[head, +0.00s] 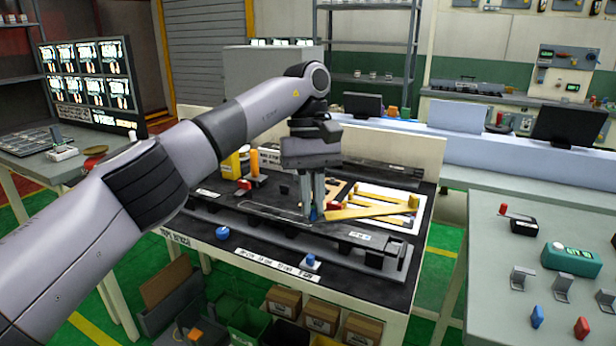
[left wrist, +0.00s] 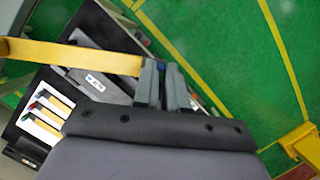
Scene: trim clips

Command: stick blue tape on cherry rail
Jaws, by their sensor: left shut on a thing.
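My left gripper (head: 312,214) points down over the dark workbench in the head view. A small red piece (head: 333,206) is by the bar's left end. I cannot pick out a cherry-coloured rail. My right gripper is not seen.
Blue knob-like pieces (head: 222,233) stand along the bench's front edge (head: 270,262). A yellow bottle (head: 231,166) and an orange cylinder (head: 254,162) stand at the back left. A white board with yellow strips (head: 385,196) lies at the right. Cardboard boxes (head: 321,316) are below.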

